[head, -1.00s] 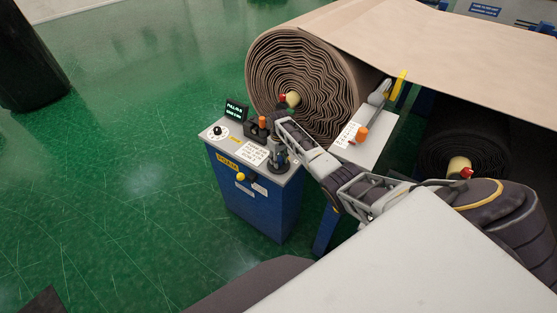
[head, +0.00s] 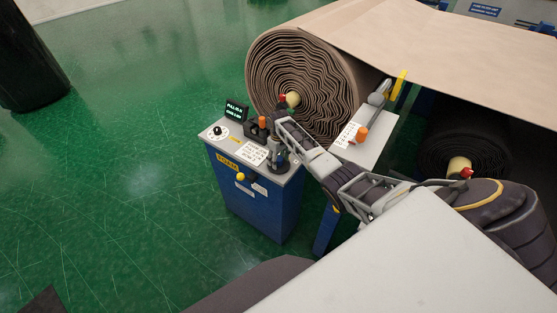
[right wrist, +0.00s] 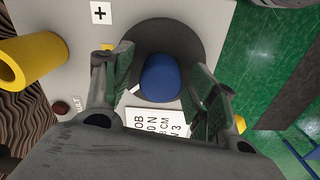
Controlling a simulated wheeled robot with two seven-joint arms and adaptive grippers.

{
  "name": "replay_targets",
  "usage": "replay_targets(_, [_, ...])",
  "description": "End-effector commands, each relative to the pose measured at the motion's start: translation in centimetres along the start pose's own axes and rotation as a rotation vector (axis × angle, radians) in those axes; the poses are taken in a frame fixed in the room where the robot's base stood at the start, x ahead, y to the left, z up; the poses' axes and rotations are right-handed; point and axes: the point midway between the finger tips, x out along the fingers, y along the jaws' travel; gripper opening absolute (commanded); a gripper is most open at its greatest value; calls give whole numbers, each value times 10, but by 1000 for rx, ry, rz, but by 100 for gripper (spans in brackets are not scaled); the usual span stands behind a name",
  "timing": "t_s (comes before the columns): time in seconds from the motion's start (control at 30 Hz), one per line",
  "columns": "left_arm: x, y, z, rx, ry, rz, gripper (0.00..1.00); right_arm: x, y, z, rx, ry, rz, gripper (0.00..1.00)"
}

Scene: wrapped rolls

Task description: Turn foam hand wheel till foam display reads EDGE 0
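The foam console is a blue cabinet (head: 262,208) with a grey top and a yellow FOAM label (head: 227,164). Its small dark display (head: 236,110) shows two lines of green text, too small to read surely. The hand wheel, a dark disc, sits at the top's right side; the right wrist view shows its disc (right wrist: 165,32) with a blue knob (right wrist: 160,77). My right gripper (right wrist: 160,85) is open over the wheel, its green-padded fingers on either side of the blue knob with gaps visible. In the head view the right gripper (head: 279,155) partly hides the wheel. My left gripper is not in view.
A dial (head: 218,131), an orange-topped lever (head: 262,122) and a yellow knob (head: 240,177) are on the console. A large brown roll (head: 300,75) stands close behind. A second grey stand with an orange knob (head: 361,134) is at right.

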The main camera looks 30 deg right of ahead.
Motion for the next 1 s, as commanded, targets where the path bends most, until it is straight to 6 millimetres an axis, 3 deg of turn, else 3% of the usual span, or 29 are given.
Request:
replay_targets(0.53, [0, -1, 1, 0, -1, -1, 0, -11, 0, 0, 0, 0, 0, 58])
replay_targets(1.0, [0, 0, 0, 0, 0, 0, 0, -64, 0, 0, 0, 1, 0, 58])
